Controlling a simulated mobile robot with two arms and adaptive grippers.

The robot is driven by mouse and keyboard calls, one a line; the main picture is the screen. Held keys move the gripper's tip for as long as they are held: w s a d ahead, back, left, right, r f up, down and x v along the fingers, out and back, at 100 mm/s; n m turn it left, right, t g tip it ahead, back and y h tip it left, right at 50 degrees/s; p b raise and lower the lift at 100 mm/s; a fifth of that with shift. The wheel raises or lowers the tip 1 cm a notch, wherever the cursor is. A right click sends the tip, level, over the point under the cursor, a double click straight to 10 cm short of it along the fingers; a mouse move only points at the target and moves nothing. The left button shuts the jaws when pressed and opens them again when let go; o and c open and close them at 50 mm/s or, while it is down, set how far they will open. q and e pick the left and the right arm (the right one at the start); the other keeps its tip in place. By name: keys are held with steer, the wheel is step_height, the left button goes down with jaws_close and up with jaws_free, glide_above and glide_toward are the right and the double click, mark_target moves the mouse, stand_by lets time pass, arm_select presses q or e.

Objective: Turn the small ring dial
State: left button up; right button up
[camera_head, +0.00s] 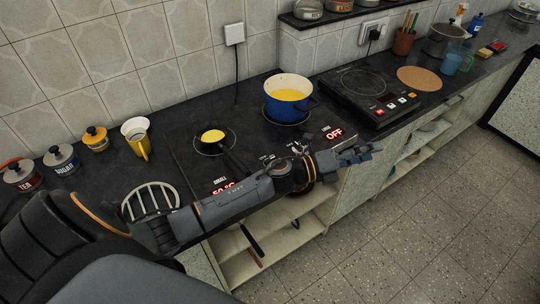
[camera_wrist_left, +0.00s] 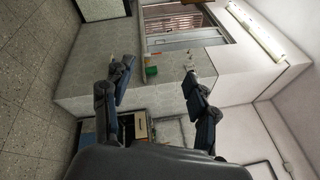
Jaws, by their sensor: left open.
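The black hob (camera_head: 180,150) lies on the counter. A small pan with yellow contents (camera_head: 213,137) sits on its small ring, and a blue pot (camera_head: 283,107) stands at its large ring. A red display marked small (camera_head: 223,187) reads about 50 °C, partly cut by my arm. The display marked large (camera_head: 334,133) reads OFF. I cannot make out the small ring dial; my arm covers part of the hob's front. My left gripper (camera_head: 360,154) is past the hob's front right corner, open and empty. Its spread fingers show in the left wrist view (camera_wrist_left: 157,80). My right gripper is not in view.
A second black cooker (camera_head: 365,85) and a round cork mat (camera_head: 418,78) are to the right. A yellow-and-white jug (camera_head: 138,138) and canisters (camera_head: 60,160) stand at left. Open shelves (camera_head: 300,232) lie below the counter. The floor in front is clear.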

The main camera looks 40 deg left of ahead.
arm_select(q)
step_height(320, 180, up, 4)
steer(key=s+d+f+m+g+h, duration=0.1)
steer(key=s+d+m+g+h, duration=0.15)
steer(key=m+g, duration=0.45)
steer(key=m+g+y, duration=0.7)
steer(key=m+y, duration=0.8)
steer(key=m, duration=0.6)
glide_above(270, 159)
steer(key=shift+n, duration=0.3)
step_height(270, 159, down, 12)
steer(key=shift+f+p, duration=0.15)
steer(key=shift+p, duration=0.95)
steer(key=c, duration=1.1)
steer(key=shift+c, duration=0.2)
